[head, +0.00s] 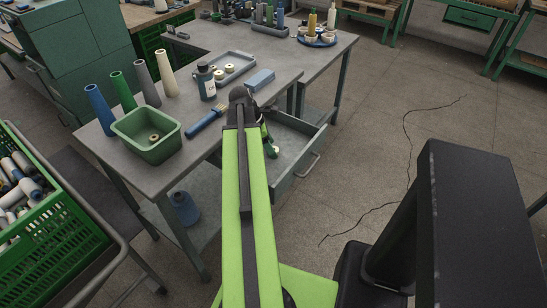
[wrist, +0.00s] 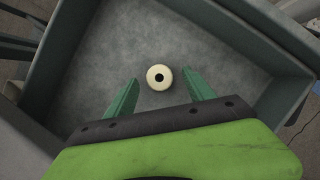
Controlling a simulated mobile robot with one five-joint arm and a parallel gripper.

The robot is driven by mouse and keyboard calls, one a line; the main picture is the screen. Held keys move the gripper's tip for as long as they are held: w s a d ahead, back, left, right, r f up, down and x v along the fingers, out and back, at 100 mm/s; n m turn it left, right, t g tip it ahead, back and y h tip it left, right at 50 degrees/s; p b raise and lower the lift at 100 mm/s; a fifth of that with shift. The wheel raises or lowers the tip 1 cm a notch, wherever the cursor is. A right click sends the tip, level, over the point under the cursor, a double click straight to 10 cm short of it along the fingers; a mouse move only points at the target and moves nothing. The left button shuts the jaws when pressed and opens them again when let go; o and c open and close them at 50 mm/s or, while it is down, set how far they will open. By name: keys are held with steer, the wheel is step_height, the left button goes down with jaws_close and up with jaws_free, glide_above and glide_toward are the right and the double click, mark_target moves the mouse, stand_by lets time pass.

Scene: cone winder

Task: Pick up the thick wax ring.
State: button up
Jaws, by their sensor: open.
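A cream ring with a dark centre hole, seemingly the thick wax ring (wrist: 159,87), lies flat on the floor of the open grey drawer (wrist: 95,62) in the wrist view. My gripper (wrist: 160,77) is open above the drawer, with one green finger on each side of the ring in the picture. The fingers look apart from the ring, and my height above it is hard to judge.
The drawer walls surround my gripper. On the table above, a grey tray (head: 246,62) holds more cream rings, and a green bin (head: 149,152) holds another ring. A blue brush (head: 203,124), a dark bottle (head: 206,85) and several cones stand or lie nearby.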

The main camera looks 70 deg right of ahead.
steer(key=shift+b+x, duration=0.35)
steer(key=shift+x, duration=0.7)
steer(key=shift+w+r, duration=0.1)
steer(key=shift+r, duration=0.05)
jaws_close()
steer(key=shift+r+p, duration=0.15)
steer(key=shift+p, duration=0.2)
